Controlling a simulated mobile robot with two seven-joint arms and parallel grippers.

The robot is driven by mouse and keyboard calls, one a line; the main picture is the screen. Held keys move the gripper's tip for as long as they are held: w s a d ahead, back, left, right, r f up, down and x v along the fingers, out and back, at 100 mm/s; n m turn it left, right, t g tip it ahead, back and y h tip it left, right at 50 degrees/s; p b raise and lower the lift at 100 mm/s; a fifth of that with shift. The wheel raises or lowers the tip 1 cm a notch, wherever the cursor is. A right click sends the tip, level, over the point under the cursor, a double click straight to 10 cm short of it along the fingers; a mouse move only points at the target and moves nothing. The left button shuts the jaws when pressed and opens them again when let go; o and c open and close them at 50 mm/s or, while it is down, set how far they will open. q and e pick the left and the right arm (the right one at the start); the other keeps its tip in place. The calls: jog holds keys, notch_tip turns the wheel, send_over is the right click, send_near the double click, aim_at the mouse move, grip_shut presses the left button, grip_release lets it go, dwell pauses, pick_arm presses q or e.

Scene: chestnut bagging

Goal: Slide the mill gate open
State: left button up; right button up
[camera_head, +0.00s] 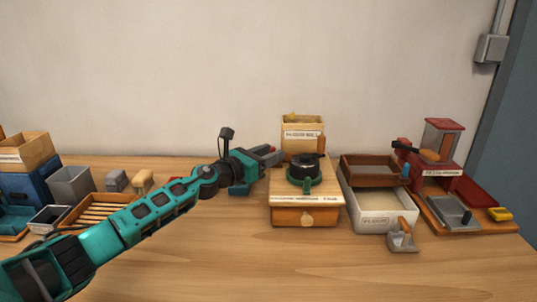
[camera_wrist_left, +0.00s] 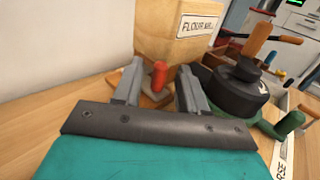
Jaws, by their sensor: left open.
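The mill has a tan wooden hopper (camera_head: 303,125) labelled "FLOUR MILL" behind a black and green grinding head (camera_head: 305,169). Below them is a wooden base box (camera_head: 306,214) with a round knob. In the left wrist view the hopper (camera_wrist_left: 180,35) stands behind an upright orange-red peg (camera_wrist_left: 159,74), which I take for the gate's handle. My left gripper (camera_head: 271,155) is at the mill's left side. It is open, and in the left wrist view its two fingers (camera_wrist_left: 160,85) stand on either side of the peg, with no clear contact. The gate plate itself is mostly hidden.
Right of the mill are a white flour bin (camera_head: 375,220), a brown tray (camera_head: 374,172), a scoop (camera_head: 403,237) and a red machine (camera_head: 440,150). Grey bins and a slatted wooden crate (camera_head: 96,209) stand at left. The front table (camera_head: 300,265) is clear.

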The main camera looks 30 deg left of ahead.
pick_arm(q)
grip_shut()
dwell(0.4)
dwell(0.4)
